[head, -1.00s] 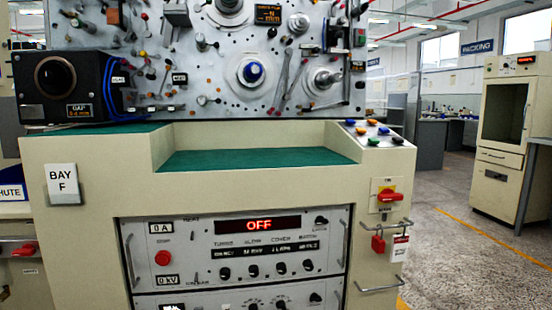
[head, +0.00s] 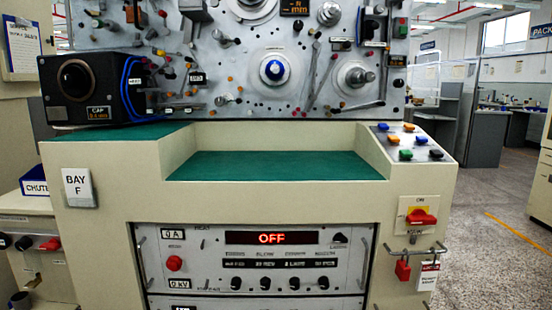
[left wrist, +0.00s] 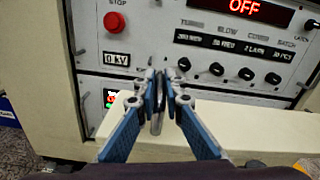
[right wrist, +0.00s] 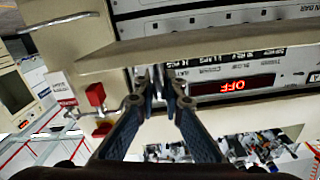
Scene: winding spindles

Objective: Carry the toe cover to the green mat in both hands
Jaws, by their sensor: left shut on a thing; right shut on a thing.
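A cream panel, which looks like the toe cover, lies between my grippers and the machine front in the left wrist view (left wrist: 235,125). It also shows in the right wrist view (right wrist: 225,36). My left gripper (left wrist: 158,98) is shut on a thin upright metal piece at the panel's edge. My right gripper (right wrist: 158,85) is shut at the panel's other end; its exact grip is hard to see. Neither gripper nor the panel shows in the head view. A green surface (head: 275,166) lines the machine's recessed shelf; I cannot tell whether it is the green mat.
The cream machine, marked BAY F (head: 78,187), stands close in front. Its control panel (head: 255,260) reads OFF. A red switch (head: 422,216), a red padlock (head: 402,267) and a rail are at its right. Open floor (head: 500,250) lies to the right.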

